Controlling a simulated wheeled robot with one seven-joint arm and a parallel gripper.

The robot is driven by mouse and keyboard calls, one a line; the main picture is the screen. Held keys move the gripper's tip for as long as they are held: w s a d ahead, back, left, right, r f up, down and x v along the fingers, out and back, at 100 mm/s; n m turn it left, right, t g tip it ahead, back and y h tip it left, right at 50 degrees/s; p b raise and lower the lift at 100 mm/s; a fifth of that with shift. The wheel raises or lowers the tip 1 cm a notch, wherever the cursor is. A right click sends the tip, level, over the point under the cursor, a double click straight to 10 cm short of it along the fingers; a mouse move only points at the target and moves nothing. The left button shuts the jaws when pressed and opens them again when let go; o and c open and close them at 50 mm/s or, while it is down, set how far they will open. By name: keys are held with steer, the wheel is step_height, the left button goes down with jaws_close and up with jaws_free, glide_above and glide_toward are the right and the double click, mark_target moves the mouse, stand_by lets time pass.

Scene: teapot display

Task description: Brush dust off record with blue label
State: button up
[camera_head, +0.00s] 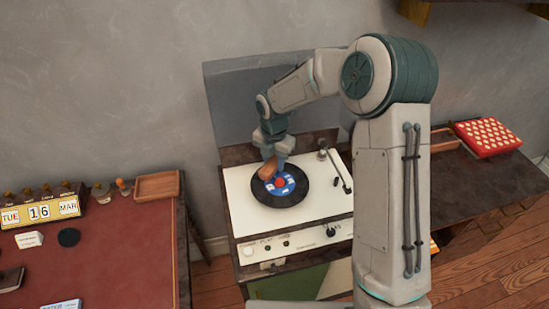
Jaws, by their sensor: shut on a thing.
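The record with the blue label (299,196) lies flat on the white record player (243,211). Its black surface surrounds a blue label with a red middle. My gripper (271,160) is over the back left part of the record, pointing down. It is shut on a brown brush (266,172), which is at the record's left side, close to the label. I cannot tell whether the brush touches the record. The brush's underside and any dust are too small or hidden to see.
The tonearm (338,171) stands at the player's right, near the record. A raised lid (235,100) is behind the player. A red-topped desk (110,255) at the left holds a calendar (40,211) and a wooden tray (157,186). A red box (488,137) lies on the right-hand surface.

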mark_target(268, 162)
steer(key=shift+a, duration=0.4)
steer(key=shift+w+a+p, duration=0.25)
steer(key=shift+w+a, duration=0.15)
steer(key=shift+w, duration=0.35)
steer(key=shift+w+a+p, duration=0.25)
steer(key=shift+w+a, duration=0.15)
steer(key=shift+w, duration=0.3)
steer(key=shift+s+a, duration=0.2)
steer(key=shift+a, duration=0.35)
steer(key=shift+s+f, duration=0.15)
steer(key=shift+s, duration=0.3)
steer(key=shift+s+d, duration=0.6)
steer(key=shift+s, duration=0.05)
steer(key=shift+s+d, duration=0.4)
steer(key=shift+s, duration=0.25)
steer(key=shift+r+p, duration=2.25)
steer(key=shift+r, duration=0.7)
